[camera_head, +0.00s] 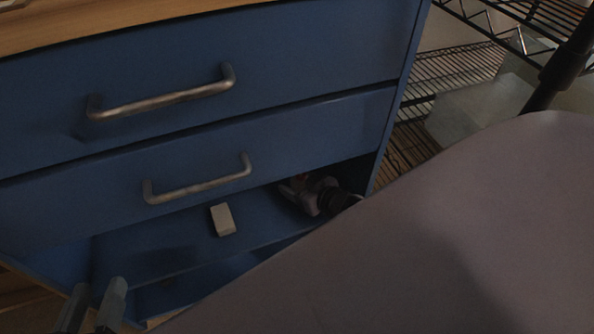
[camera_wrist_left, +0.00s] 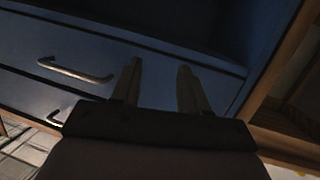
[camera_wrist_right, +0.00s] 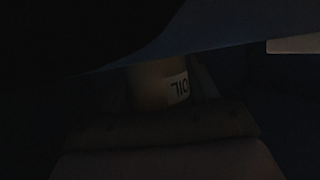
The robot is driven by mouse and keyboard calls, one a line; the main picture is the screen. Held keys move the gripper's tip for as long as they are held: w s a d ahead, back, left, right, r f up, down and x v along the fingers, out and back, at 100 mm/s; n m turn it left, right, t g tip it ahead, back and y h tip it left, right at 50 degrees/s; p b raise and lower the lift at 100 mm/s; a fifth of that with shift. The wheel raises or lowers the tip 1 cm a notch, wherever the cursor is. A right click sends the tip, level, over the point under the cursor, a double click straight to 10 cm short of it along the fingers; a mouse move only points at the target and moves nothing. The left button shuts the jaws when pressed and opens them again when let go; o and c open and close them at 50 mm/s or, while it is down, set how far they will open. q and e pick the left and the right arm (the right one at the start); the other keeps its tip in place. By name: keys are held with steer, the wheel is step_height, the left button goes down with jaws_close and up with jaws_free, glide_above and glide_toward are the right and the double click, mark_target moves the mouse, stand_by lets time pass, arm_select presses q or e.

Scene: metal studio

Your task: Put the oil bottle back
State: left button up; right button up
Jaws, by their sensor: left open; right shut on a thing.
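The oil bottle (camera_wrist_right: 155,85) shows in the right wrist view as a pale cylinder with an upside-down "OIL" label. My right gripper (camera_wrist_right: 163,88) is shut on it, with the fingers at its sides. The bottle's far end is hidden behind a dark edge.
A small whitish block (camera_head: 222,219) lies on the compartment's shelf, left of my right gripper. Two drawers with metal handles (camera_head: 165,100) are above the compartment. Wire racks (camera_head: 455,75) stand to the right. My own arm covers the lower right of the head view.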

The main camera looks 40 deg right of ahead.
steer(key=o, duration=1.2)
steer(key=shift+r, duration=0.15)
steer(key=shift+s+r+p, duration=0.1)
steer(key=shift+s+p, duration=0.2)
steer(key=p+v, duration=0.4)
steer(key=v, duration=0.6)
steer(key=shift+s+d+p, duration=0.1)
steer(key=shift+s+p, duration=0.05)
steer(key=shift+p, duration=0.2)
arm_select(q)
steer(key=shift+w+d+r+n+g+h, duration=0.1)
steer(key=shift+w+d+n+g+h, duration=0.1)
steer(key=shift+d+n+g, duration=0.35)
steer(key=shift+w+d+r+n+g+h, duration=0.15)
steer(key=shift+d+n+g+h, duration=0.1)
steer(key=shift+d+g, duration=0.5)
arm_select(e)
steer(key=shift+s+r, duration=0.2)
steer(key=shift+s, duration=0.25)
arm_select(q)
steer(key=shift+d+f, duration=0.1)
steer(key=shift+d, duration=0.05)
